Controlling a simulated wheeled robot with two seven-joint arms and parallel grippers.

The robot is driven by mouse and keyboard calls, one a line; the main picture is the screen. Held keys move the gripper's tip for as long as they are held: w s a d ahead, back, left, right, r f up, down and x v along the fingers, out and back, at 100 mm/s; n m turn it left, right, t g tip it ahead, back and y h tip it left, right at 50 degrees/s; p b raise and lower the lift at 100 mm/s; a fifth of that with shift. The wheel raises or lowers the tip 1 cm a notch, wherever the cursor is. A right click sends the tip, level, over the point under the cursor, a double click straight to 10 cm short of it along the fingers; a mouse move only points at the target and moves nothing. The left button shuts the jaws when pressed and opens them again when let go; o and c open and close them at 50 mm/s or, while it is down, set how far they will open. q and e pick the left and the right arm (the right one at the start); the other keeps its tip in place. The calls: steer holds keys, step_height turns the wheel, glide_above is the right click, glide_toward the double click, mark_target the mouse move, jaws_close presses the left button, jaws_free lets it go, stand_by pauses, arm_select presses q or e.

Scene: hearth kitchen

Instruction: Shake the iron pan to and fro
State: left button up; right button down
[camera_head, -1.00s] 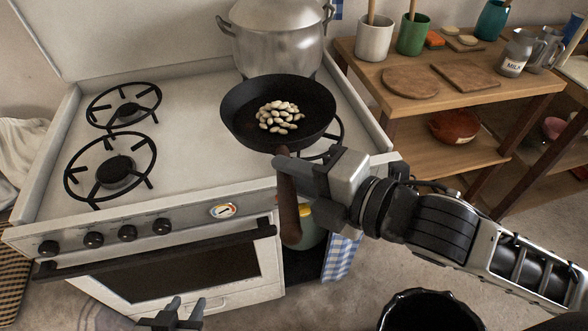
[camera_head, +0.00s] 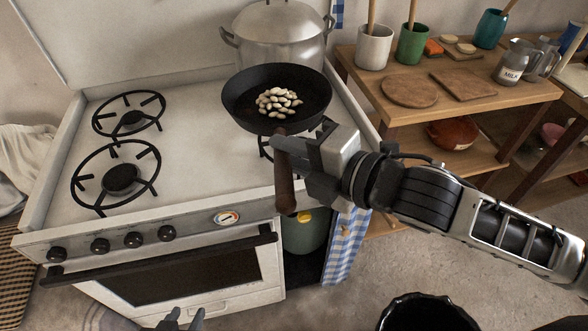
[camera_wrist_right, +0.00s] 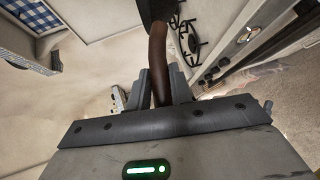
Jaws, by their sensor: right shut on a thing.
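The black iron pan (camera_head: 236,108) is over the right side of the stove, in front of the large pot, with a heap of pale beans (camera_head: 278,102) in its middle. It looks nearly level and seems held above the front right burner. Its brown handle (camera_head: 286,190) points toward me, past the stove's front edge. My right gripper (camera_head: 282,150) is shut on the handle near the pan; the right wrist view shows the handle (camera_wrist_right: 157,55) between both fingers. My left gripper (camera_head: 186,317) is low at the bottom edge, fingers apart and empty, partly cut off.
A lidded metal pot (camera_head: 280,38) stands close behind the pan. The left burners (camera_head: 120,178) are empty. A wooden shelf table (camera_head: 440,112) with cups, boards and a milk jug stands to the right. A black bin (camera_head: 430,312) is at the bottom.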

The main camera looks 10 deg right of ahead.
steer(key=shift+s+a+r, duration=0.1)
steer(key=shift+s+r, duration=0.1)
steer(key=shift+s, duration=0.1)
steer(key=shift+s+r, duration=0.25)
steer(key=shift+w+f, duration=0.1)
steer(key=shift+f, duration=0.2)
steer(key=s, duration=0.3)
